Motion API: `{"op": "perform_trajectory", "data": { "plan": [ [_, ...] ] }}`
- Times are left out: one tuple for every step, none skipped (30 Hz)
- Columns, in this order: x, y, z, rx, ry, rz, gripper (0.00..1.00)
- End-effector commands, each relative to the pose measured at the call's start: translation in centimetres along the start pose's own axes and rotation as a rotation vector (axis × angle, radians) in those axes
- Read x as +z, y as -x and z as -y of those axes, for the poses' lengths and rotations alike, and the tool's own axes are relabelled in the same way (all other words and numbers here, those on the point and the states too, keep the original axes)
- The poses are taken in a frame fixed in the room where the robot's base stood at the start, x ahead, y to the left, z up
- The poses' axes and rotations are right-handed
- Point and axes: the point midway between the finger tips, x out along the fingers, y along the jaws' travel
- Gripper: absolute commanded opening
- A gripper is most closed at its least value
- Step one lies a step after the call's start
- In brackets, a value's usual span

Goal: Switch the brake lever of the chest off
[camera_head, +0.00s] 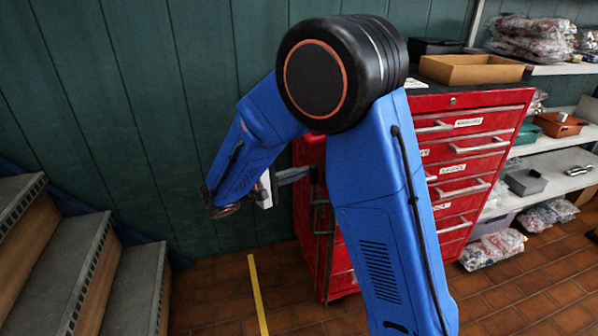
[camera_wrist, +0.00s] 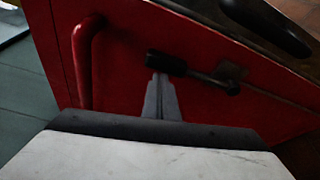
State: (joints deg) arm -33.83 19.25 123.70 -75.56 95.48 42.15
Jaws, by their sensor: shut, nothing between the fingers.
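The red chest (camera_head: 478,155) stands against the green wall, with its left side facing my arm. In the wrist view its red side panel (camera_wrist: 120,95) fills most of the picture. The brake lever (camera_wrist: 195,75) is a dark bar on that panel, with a thick black end at left and a mount plate toward the right. My gripper (camera_wrist: 161,78) is shut and empty, its tips at the lever's thick end. I cannot tell whether they touch it. In the head view my gripper (camera_head: 304,173) points right at the chest's side, and my arm hides part of the chest.
A red bar handle (camera_wrist: 85,60) stands out left of the lever. A black rounded part (camera_wrist: 265,22) is at upper right. Stairs (camera_head: 80,265) are at left, shelves (camera_head: 555,145) at right. A yellow line (camera_head: 258,295) crosses the open tiled floor.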

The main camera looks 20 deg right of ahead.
Motion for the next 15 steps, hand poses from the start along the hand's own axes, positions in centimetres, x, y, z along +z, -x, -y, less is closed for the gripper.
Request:
{"op": "perform_trajectory", "data": {
  "plan": [
    [0.27, 0.08, 0.03, 0.0, 0.001, 0.002, 0.0],
    [0.34, 0.1, 0.04, 0.0, 0.001, 0.003, 0.0],
    [0.42, 0.13, 0.05, 0.0, 0.002, 0.003, 0.0],
    [0.48, 0.15, 0.06, 0.0, 0.002, 0.004, 0.0],
    [0.53, 0.16, 0.07, 0.0, 0.002, 0.004, 0.0],
    [0.58, 0.17, 0.08, 0.0, 0.002, 0.005, 0.0],
    [0.61, 0.18, 0.09, -0.001, 0.002, 0.005, 0.0],
    [0.64, 0.19, 0.1, -0.001, 0.003, 0.006, 0.0],
    [0.67, 0.19, 0.1, -0.001, 0.003, 0.006, 0.0],
    [0.69, 0.19, 0.11, -0.001, 0.003, 0.007, 0.0],
    [0.71, 0.19, 0.11, -0.001, 0.003, 0.007, 0.0],
    [0.73, 0.19, 0.12, -0.001, 0.003, 0.007, 0.0],
    [0.74, 0.19, 0.12, -0.001, 0.004, 0.008, 0.0],
    [0.76, 0.19, 0.13, -0.001, 0.004, 0.008, 0.0],
    [0.77, 0.19, 0.13, -0.001, 0.004, 0.009, 0.0]
  ]
}}
